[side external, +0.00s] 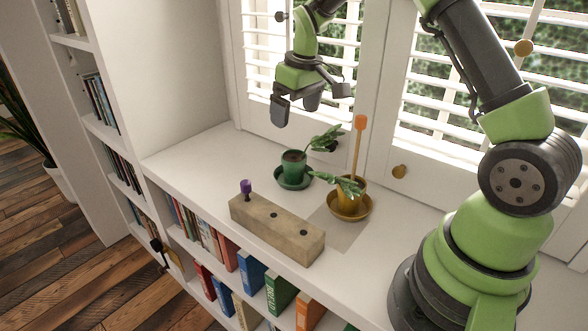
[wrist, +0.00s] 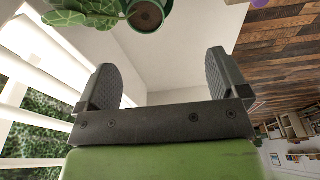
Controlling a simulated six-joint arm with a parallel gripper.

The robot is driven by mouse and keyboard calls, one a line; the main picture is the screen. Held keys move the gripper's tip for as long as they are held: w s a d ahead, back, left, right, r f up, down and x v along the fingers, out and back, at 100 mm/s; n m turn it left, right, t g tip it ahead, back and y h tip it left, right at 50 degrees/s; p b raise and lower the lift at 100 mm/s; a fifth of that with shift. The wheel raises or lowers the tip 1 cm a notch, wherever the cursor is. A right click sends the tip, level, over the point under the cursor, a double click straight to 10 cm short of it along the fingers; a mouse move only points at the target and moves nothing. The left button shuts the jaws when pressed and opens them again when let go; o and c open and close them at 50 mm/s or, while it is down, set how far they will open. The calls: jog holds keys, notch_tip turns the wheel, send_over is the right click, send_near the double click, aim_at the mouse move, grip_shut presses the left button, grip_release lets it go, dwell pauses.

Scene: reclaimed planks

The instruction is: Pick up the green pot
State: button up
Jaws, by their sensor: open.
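The green pot (side external: 293,163) stands upright on a green saucer (side external: 294,183) on the white shelf top, with soil and a leafy plant in it. In the wrist view the green pot (wrist: 166,12) shows at the top edge, partly cut off, with its leaves to the left. My gripper (side external: 296,108) is open and empty, above the shelf top and higher than the pot, near the window. In the wrist view the two fingers of my gripper (wrist: 165,80) are spread wide with nothing between them.
A yellow pot (side external: 349,200) with a plant and an orange stake (side external: 358,145) stands close to the right of the green pot. A wooden block (side external: 277,232) with a purple knob (side external: 246,187) lies in front. Shuttered windows stand behind. The shelf top at left is clear.

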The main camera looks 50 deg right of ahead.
send_over(294, 155)
jog(key=s+a, duration=0.2)
jog(key=shift+g, duration=0.3)
notch_tip(294, 155, down, 8)
jog(key=shift+w+d+r, duration=0.1)
jog(key=shift+d+r, duration=0.05)
jog(key=f, duration=0.3)
jog(key=w+f, duration=0.1)
jog(key=f, duration=0.1)
jog(key=shift+d+f, duration=0.25)
jog(key=shift+d, duration=0.1)
jog(key=c, duration=1.1)
jog(key=shift+c, duration=0.8)
notch_tip(294, 155, up, 13)
jog(key=shift+f, duration=0.1)
